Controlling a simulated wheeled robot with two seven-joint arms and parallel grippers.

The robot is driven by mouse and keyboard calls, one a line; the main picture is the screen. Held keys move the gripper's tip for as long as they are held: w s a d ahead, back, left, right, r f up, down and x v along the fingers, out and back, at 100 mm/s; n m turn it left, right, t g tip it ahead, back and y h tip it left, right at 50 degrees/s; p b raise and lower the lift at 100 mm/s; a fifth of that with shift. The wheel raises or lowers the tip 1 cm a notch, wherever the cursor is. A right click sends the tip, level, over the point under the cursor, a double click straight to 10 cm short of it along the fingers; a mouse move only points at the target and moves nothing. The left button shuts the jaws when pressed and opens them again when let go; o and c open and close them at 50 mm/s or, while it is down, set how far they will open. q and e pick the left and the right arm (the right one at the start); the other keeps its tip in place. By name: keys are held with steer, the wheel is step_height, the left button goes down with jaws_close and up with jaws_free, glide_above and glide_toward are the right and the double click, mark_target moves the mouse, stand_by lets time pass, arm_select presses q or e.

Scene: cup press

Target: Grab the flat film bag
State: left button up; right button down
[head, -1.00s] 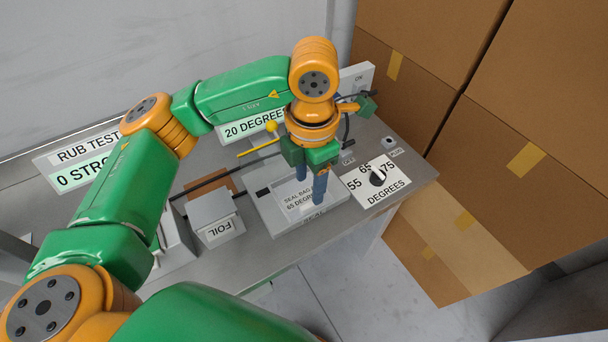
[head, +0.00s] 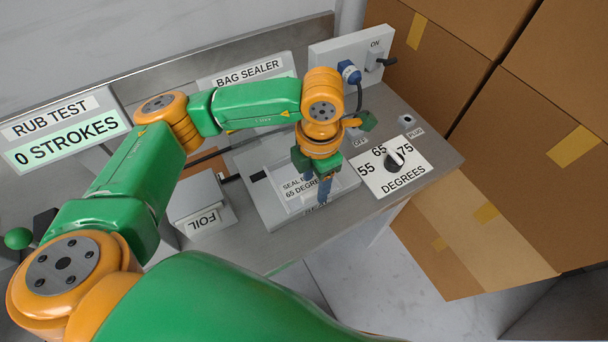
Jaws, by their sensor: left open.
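The bag sealer (head: 262,202) is a light grey bed at the bench's middle. A white label (head: 294,188) on it reads "SEAL" and "65 DEGREES", partly covered by my left gripper. My left gripper (head: 318,196) points down over the sealer's front right part, with blue fingers open. I cannot tell whether the fingertips touch the bed. I cannot make out a flat film bag for certain; it may be clear or hidden behind the gripper. My right gripper is not in view.
A FOIL box (head: 203,203) stands left of the sealer. A DEGREES dial (head: 393,160) is at the right. Behind are an ON switch panel (head: 345,45), a blue plug (head: 349,72) with a cable, and a rub test display (head: 68,130). Cardboard boxes (head: 525,150) stack at the right.

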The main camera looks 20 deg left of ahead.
arm_select(q)
step_height(320, 180, down, 2)
steer(key=shift+s, duration=0.15)
steer(key=shift+f, duration=0.2)
jaws_close()
steer(key=shift+r, duration=0.1)
